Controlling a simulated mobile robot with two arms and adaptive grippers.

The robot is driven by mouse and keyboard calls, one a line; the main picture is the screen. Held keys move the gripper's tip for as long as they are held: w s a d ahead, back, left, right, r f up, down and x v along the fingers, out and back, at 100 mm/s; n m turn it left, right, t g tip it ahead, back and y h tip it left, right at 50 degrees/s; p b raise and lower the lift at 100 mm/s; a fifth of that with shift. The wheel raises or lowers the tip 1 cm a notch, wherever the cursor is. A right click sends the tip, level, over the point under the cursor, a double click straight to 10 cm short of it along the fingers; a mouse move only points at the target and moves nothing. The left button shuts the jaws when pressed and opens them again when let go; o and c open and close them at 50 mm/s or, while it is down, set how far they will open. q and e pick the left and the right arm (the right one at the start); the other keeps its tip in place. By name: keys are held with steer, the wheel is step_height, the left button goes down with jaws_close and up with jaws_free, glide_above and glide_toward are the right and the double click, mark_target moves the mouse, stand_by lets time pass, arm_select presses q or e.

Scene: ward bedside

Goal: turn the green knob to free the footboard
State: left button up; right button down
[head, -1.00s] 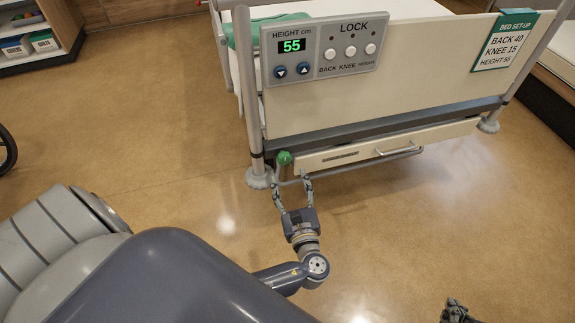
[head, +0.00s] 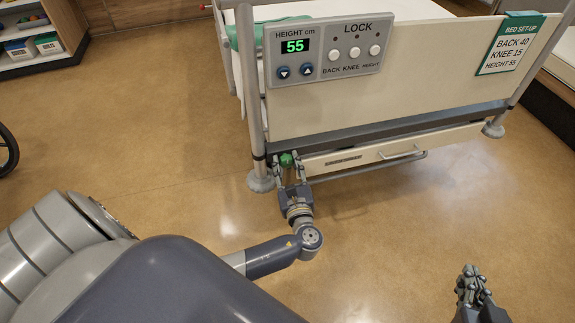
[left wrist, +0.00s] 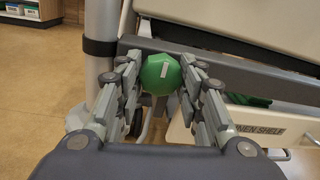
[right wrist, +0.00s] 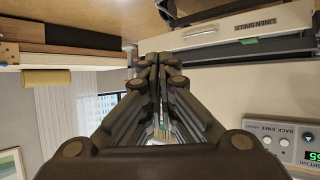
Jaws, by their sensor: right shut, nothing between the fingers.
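The green knob (head: 287,159) sits at the left end of the footboard's lower edge, beside the bed's left post. It also shows in the left wrist view (left wrist: 161,74), with a pale mark on its face. My left gripper (head: 288,166) is open, with one finger on each side of the knob. The fingers look close to the knob; I cannot tell whether they touch it. The footboard (head: 390,85) stands upright between its posts. My right gripper (head: 470,272) is shut and empty, low at the right, away from the bed.
A control panel (head: 325,50) reading 55 and a set-up card (head: 508,43) hang on the footboard. A linen shelf (head: 375,155) with a handle rail lies below it, close to the left gripper. The floor (head: 150,150) left of the bed is clear.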

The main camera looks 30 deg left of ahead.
arm_select(q)
steer(key=shift+c, duration=1.4)
